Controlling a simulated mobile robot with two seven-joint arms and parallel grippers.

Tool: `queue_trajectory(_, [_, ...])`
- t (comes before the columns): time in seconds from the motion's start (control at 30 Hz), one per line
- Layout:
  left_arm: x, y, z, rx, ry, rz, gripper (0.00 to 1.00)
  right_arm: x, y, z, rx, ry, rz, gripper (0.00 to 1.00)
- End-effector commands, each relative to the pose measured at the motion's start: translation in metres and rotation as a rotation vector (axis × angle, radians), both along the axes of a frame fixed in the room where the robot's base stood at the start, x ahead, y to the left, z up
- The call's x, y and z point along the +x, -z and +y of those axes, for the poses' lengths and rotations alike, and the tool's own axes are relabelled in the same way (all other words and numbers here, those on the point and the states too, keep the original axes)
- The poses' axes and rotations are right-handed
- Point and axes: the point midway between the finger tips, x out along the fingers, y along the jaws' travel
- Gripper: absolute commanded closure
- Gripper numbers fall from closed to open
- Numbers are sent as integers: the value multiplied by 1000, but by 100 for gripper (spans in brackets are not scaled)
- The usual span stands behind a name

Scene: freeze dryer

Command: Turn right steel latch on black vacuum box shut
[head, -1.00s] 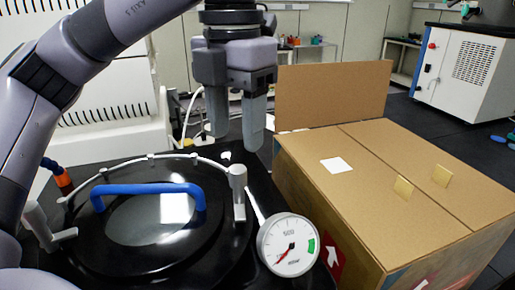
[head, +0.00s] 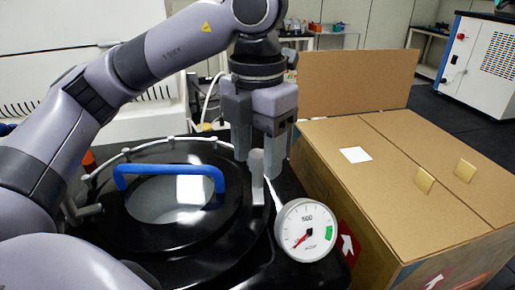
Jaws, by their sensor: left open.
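The black vacuum box (head: 150,243) stands at the lower left, with a round black lid and a blue handle (head: 168,169). The right steel latch (head: 257,178) stands upright at the right edge of the lid. A left latch (head: 82,211) shows at the lid's left edge, partly hidden by my left arm. My left gripper (head: 257,160) points down over the right latch. Its two fingers are apart, one on each side of the latch's upper part; I cannot tell whether they touch it. My right gripper is not in view.
A round pressure gauge (head: 306,231) sits just right of the latch. A large cardboard box (head: 385,190) with a raised flap fills the right side, close to the gripper. A white machine (head: 480,65) stands at the back right.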

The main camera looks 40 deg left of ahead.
Motion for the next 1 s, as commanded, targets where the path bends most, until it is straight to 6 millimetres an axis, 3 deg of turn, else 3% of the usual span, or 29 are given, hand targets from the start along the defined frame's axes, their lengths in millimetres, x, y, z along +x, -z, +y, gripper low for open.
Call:
queue_trajectory(0.2, [0,0,0,0,0,0,47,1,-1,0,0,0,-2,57])
queue_trajectory(0.23, [0,0,0,0,0,0,53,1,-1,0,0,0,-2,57])
queue_trajectory(0.37, [0,0,0,0,0,0,96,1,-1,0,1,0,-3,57])
queue_trajectory(0.4, [0,0,0,0,0,0,100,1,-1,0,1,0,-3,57])
queue_trajectory(0.73, [0,0,0,0,36,1,100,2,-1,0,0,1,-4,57])
queue_trajectory(1.0, [0,0,0,0,194,1,100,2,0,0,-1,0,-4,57])
